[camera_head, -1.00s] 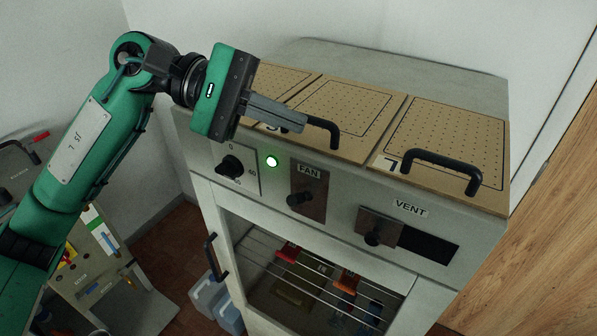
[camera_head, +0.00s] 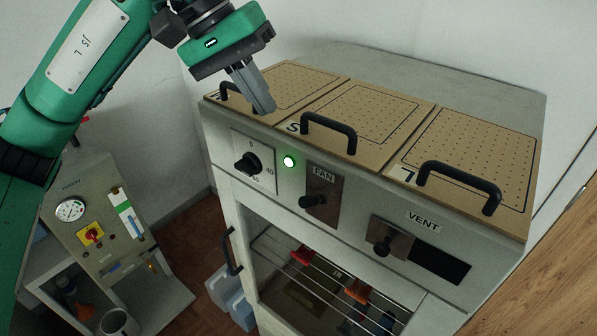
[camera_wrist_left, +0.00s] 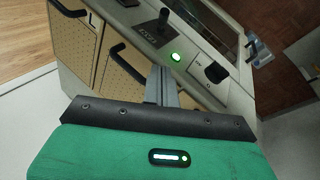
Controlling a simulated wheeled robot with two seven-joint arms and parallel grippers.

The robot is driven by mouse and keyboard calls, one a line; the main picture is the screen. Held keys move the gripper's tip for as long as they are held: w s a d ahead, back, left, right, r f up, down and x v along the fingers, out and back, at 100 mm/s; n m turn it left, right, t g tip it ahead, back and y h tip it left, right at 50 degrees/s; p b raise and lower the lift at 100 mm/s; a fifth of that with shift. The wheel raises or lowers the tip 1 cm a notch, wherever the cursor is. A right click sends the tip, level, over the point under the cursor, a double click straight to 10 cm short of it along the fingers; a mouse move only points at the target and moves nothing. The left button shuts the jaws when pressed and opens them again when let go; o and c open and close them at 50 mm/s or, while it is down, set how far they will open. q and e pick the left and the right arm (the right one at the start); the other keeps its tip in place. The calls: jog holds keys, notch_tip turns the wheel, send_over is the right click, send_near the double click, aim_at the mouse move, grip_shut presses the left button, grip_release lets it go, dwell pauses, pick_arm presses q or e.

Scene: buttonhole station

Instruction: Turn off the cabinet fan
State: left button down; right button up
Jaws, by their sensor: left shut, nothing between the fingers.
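The cabinet (camera_head: 268,138) stands in the middle of the head view, its front panel facing me. The FAN switch (camera_head: 315,200) is a black lever on a dark plate under the FAN label. A round indicator lamp (camera_head: 289,161) left of it glows green; it also glows in the left wrist view (camera_wrist_left: 176,57). The FAN lever shows there as well (camera_wrist_left: 160,22). My left gripper (camera_head: 264,106) is shut and empty, its fingers pointing down above the cabinet's top front edge, up and left of the FAN switch. My right gripper is in neither current view.
A black dial (camera_head: 248,164) sits left of the lamp. A VENT slider (camera_head: 385,246) is at the right of the panel. Handled perforated lids (camera_head: 365,112) cover the top. A side station with a gauge (camera_head: 71,210) stands at the left.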

aim_at(310, 201)
pick_arm(q)
jog(key=p+x, duration=0.4)
jog(key=x, duration=0.5)
jog(key=shift+s+d, duration=0.1)
jog(key=shift+s+d+f+p, duration=0.25)
jog(key=shift+s+f+p, duration=0.45)
jog(key=shift+f, duration=0.2)
jog(key=shift+s+d+f+p, duration=0.25)
jog(key=shift+s+f+p, duration=0.4)
jog(key=shift+f, duration=0.3)
